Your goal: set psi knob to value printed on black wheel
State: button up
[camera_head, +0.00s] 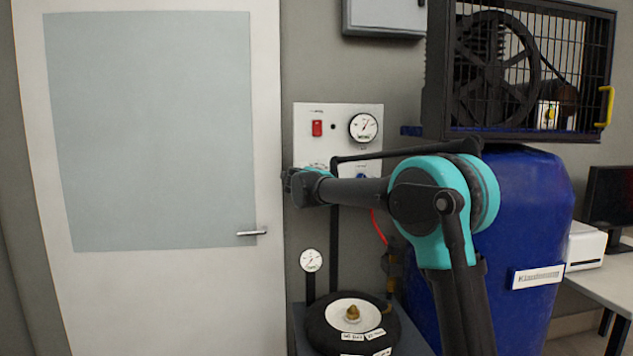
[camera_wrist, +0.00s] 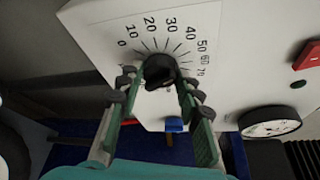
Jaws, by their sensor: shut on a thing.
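The black psi knob (camera_wrist: 160,70) sits on a white panel (camera_wrist: 100,18), with a printed scale from 0 to 70 around it. My gripper (camera_wrist: 158,82) has one finger on each side of the knob and is shut on it. Which mark the knob points to is not clear. In the head view my wrist hides the knob at the panel's lower left. The black wheel (camera_head: 318,331) lies flat on a stand below, with white labels (camera_head: 353,337) on it. Their print is too small to read surely.
A round gauge (camera_head: 363,127), a red switch (camera_head: 317,128) and a blue knob (camera_wrist: 174,125) are on the panel. A small gauge (camera_head: 311,260) stands beside the wheel. A blue tank (camera_head: 530,215) and caged compressor (camera_head: 520,75) stand right. A white door (camera_head: 265,150) is left.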

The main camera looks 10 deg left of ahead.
jog(key=shift+d+m, duration=0.1)
jog(key=shift+m, duration=0.3)
dwell(0.3)
jog(key=o, duration=1.2)
jog(key=shift+c, duration=0.2)
jog(key=s+r, duration=0.2)
jog(key=s, duration=0.9)
jog(key=shift+s+a, duration=0.35)
jog(key=shift+a, duration=0.1)
jog(key=shift+r, duration=0.1)
